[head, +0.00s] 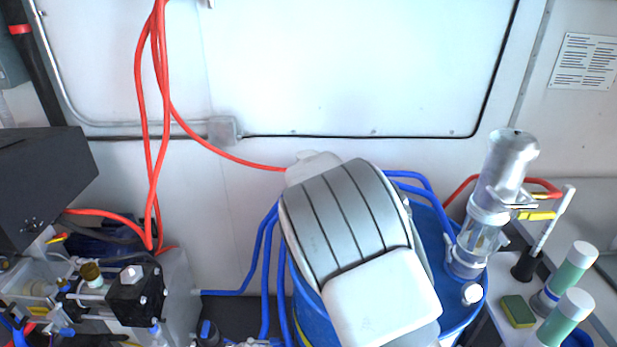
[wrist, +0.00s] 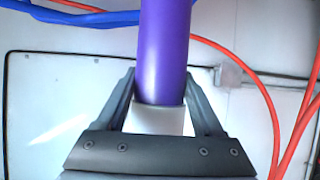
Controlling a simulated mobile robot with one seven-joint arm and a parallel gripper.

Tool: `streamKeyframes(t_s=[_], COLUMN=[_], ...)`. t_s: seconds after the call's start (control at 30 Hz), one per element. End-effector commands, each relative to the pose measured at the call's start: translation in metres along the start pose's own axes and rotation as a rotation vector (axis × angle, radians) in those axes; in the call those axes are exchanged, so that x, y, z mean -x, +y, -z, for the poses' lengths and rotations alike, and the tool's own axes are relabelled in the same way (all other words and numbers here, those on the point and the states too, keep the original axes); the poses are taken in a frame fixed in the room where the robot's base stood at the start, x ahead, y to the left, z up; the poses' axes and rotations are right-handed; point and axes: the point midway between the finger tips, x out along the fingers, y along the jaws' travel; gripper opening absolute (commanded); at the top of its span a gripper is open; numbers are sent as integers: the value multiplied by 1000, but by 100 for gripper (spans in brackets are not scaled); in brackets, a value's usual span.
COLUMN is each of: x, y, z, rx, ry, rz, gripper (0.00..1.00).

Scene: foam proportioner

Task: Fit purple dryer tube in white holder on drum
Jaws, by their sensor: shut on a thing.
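The purple dryer tube (wrist: 163,50) runs up out of the top of the wrist view. My gripper (wrist: 160,78) is shut on it, one grey finger on each side near the tube's lower end. A short pale section (wrist: 158,119) shows below the purple part between the fingers; I cannot tell whether it belongs to the tube. In the head view the blue drum (head: 432,222) stands right of centre, largely covered by my arm. My gripper and the tube are hidden there behind the arm. I cannot make out the white holder in either view.
A clear and silver pump (head: 490,205) stands on the drum's right side. Green-and-white cylinders (head: 566,315) and a sponge (head: 518,311) sit at far right. Blue hoses (head: 268,260) and red hoses (head: 160,130) run beside the drum. Machinery (head: 130,290) fills the lower left.

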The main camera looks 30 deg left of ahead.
Motion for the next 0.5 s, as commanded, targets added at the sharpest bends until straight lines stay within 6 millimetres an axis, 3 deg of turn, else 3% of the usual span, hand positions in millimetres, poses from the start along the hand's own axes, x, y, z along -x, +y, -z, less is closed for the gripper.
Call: streamKeyframes(t_s=[0.5], x=[-2], y=[0], z=[-3], rx=[-1], ry=[4], rz=[0], gripper=[0])
